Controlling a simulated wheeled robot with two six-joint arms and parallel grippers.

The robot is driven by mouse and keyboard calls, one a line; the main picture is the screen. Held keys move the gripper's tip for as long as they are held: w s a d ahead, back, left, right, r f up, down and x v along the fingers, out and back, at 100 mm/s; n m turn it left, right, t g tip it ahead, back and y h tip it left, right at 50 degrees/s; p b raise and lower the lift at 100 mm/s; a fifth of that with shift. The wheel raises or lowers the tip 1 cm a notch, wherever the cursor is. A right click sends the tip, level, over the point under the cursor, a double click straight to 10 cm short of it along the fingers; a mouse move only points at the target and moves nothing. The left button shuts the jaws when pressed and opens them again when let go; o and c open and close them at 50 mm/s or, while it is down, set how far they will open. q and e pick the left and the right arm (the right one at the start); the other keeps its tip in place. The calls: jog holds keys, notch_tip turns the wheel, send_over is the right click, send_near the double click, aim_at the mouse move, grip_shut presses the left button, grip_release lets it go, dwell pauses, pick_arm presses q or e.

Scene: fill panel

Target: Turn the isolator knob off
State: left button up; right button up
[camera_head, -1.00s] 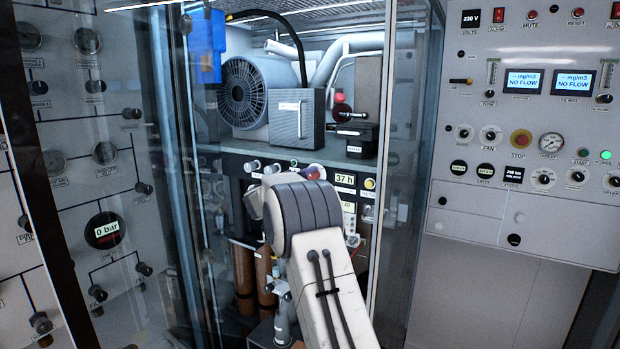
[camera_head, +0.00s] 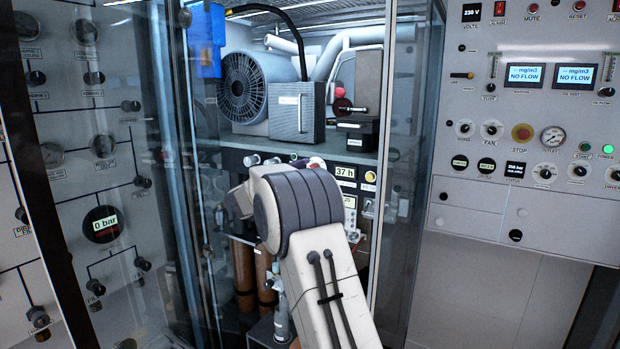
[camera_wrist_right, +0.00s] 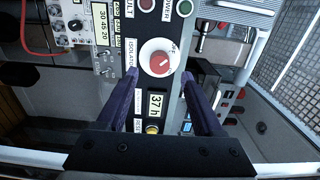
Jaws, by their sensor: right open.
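The isolator knob (camera_wrist_right: 158,58) is a round white dial with a red centre, beside a label reading ISOLATOR in the right wrist view. My right gripper (camera_wrist_right: 160,77) is open, its two dark fingers pointing at the knob from either side. The fingertips lie just short of the knob's middle in the picture, and I cannot tell whether they touch it. In the head view my right arm (camera_head: 300,215) reaches into the cabinet and hides its gripper. A small part of the knob (camera_head: 317,163) seems to show above the arm. My left gripper is not in view.
A "37 h" display (camera_wrist_right: 155,104) and a yellow button (camera_wrist_right: 152,129) sit near the knob. Green (camera_wrist_right: 185,8) and red buttons lie beyond it. A grey box (camera_head: 297,115) and fan (camera_head: 243,88) stand on the shelf above. Glass panels flank the cabinet opening.

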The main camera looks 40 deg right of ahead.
jog(key=b+v, duration=0.1)
jog(key=v, duration=0.5)
jog(key=shift+b, duration=0.3)
